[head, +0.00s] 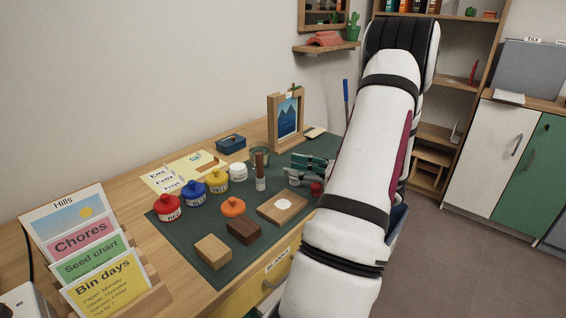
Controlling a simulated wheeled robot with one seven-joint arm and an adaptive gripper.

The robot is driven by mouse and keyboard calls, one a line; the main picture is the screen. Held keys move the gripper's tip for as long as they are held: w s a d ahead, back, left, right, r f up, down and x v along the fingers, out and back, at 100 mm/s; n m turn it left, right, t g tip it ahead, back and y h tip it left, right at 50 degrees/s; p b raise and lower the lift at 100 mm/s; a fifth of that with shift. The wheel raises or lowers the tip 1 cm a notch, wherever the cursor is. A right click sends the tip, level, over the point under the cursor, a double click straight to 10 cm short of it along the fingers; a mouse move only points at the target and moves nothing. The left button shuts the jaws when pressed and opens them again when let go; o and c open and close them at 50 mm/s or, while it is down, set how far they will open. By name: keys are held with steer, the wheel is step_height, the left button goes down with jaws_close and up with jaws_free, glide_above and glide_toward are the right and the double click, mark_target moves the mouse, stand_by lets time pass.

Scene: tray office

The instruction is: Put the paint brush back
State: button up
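I cannot make out a paint brush with certainty in the head view. A small upright piece with a brown top and pale lower part (260,172) stands on the dark green mat (190,240); I cannot tell what it is. Just behind it is a dark green cup (262,153). My gripper (297,170) seems to be the grey-green and pale parts low over the mat, right of the cup. My white arm hides much of that area. Whether the fingers are apart or hold something is too small to tell.
Red (168,208), blue (194,194) and yellow (218,181) paint pots and a white pot (238,172) line the mat. An orange pot (233,207) and wooden blocks (213,251) sit in front. A framed picture (287,118) stands behind. A card rack (105,270) is at left.

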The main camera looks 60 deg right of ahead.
steer(key=w+a+r+n+g+y, duration=0.3)
steer(key=a+n+g, duration=0.15)
steer(key=a, duration=0.45)
steer(key=w+a+r+n+g+y, duration=0.35)
steer(key=a+n, duration=0.25)
steer(key=a, duration=0.4)
steer(key=w+a+r+n+g+y, duration=0.25)
steer(key=a+n, duration=0.25)
steer(key=a, duration=0.4)
steer(key=s+a+r+n+g+h, duration=0.1)
steer(key=s+a+n+g, duration=0.3)
steer(key=a, duration=0.3)
steer(key=s+a+n+g+h, duration=0.1)
steer(key=s+a+n+g, duration=0.3)
steer(key=a, duration=0.3)
steer(key=s+f+n+t+h, duration=0.1)
steer(key=s+n+h, duration=0.7)
steer(key=s+n, duration=0.2)
steer(key=shift+s+d+n, duration=0.15)
steer(key=shift+n, duration=0.6)
